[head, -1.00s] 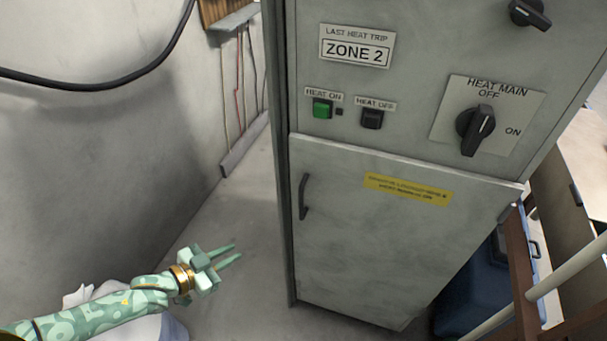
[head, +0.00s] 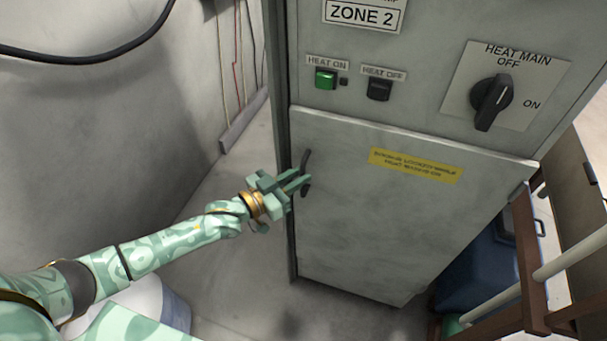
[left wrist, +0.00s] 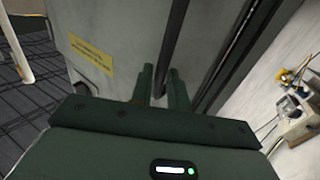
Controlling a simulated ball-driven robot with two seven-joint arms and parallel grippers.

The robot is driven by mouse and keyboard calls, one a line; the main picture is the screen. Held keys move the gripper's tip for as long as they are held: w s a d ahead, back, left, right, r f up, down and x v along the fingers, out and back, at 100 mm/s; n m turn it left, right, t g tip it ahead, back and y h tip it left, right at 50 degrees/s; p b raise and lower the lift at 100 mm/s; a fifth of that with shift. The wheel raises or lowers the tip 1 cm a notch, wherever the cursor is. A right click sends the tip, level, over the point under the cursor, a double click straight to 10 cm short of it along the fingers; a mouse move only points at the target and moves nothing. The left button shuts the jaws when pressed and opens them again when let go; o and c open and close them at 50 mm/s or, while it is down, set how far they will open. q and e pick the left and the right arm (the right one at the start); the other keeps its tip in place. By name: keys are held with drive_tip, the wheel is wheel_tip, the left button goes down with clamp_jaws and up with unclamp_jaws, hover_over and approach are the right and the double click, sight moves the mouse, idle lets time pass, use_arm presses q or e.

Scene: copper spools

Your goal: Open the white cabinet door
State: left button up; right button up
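The white cabinet door (head: 375,225) is the lower panel of the cabinet and looks closed in the head view. Its dark upright handle (head: 305,163) is on the door's left side; it also shows in the left wrist view (left wrist: 175,45). My left gripper (head: 304,182) is at the handle's lower part. In the left wrist view its two fingers (left wrist: 161,82) are apart, with the handle bar running between or just beyond their tips. I see no clear grip on it. The fingers partly cover the handle. My right gripper is not in view.
Above the door are a green heat-on button (head: 326,79), a heat-off button (head: 378,89) and a heat main knob (head: 492,101). A yellow label (head: 415,166) is on the door. A blue bin (head: 490,268) and brown frame stand right.

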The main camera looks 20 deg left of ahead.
use_arm(q)
drive_tip(key=shift+x, duration=0.9)
